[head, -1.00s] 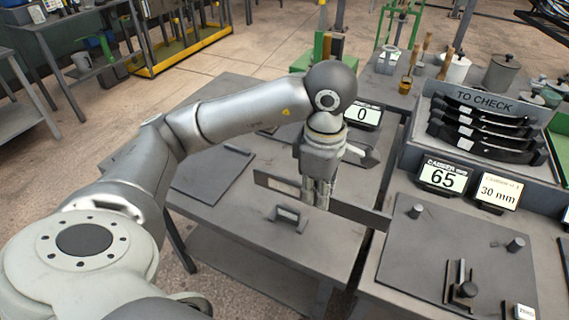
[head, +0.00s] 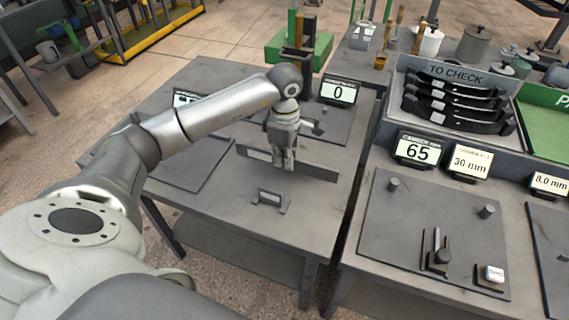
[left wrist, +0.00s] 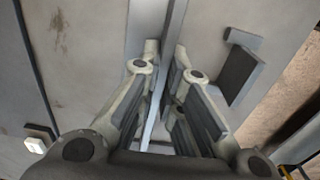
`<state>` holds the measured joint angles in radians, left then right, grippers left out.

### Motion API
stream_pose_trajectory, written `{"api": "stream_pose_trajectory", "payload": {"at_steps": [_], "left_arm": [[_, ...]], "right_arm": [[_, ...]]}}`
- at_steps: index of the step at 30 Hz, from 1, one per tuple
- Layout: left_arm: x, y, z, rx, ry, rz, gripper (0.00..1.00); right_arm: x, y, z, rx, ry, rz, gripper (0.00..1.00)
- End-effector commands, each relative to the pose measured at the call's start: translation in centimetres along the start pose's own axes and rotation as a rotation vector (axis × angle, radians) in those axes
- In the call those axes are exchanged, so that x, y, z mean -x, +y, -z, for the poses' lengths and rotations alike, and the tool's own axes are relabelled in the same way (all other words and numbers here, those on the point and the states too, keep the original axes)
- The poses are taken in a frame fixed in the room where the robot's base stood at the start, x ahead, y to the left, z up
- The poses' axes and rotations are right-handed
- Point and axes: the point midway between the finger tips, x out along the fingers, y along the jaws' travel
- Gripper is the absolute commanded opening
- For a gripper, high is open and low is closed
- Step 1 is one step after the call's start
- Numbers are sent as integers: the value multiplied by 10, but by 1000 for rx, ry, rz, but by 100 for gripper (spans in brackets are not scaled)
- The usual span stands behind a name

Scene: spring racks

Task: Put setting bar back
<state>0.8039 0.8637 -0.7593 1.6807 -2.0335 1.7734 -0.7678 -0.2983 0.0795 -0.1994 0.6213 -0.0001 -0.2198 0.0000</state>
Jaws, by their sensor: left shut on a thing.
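The setting bar (head: 317,171) is a long, flat grey bar standing on edge above the left-hand table. My left gripper (head: 284,163) is shut on it near its middle and points down. In the left wrist view the bar (left wrist: 170,25) runs up between the two fingers (left wrist: 163,95). I cannot tell whether its lower edge touches the tabletop. A small grey bracket (head: 270,198) stands on the table just in front of the bar, apart from it. My right gripper is out of view.
A display reading 0 (head: 338,91) stands behind the gripper near a green-based stand (head: 299,48). A flat dark plate (head: 194,166) lies to the left. On the right-hand table are a pegged plate (head: 422,222), a display reading 65 (head: 417,150) and a "TO CHECK" rack (head: 400,75).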

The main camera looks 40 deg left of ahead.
Motion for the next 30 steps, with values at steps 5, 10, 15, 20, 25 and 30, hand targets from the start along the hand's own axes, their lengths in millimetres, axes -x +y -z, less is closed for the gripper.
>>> {"api": "stream_pose_trajectory", "payload": {"at_steps": [5,10,15,20,25,30], "left_arm": [[-16,2,2,1,0,1,0],[-32,3,2,1,-1,-2,0],[-33,3,2,1,-1,-4,0],[-37,3,2,1,-1,-4,0],[-37,2,2,1,1,0,28],[-37,2,2,1,1,0,28]], "right_arm": [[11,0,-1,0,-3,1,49],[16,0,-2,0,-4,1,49],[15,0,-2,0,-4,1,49],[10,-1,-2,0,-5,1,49],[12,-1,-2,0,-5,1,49],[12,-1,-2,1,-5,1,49]]}}
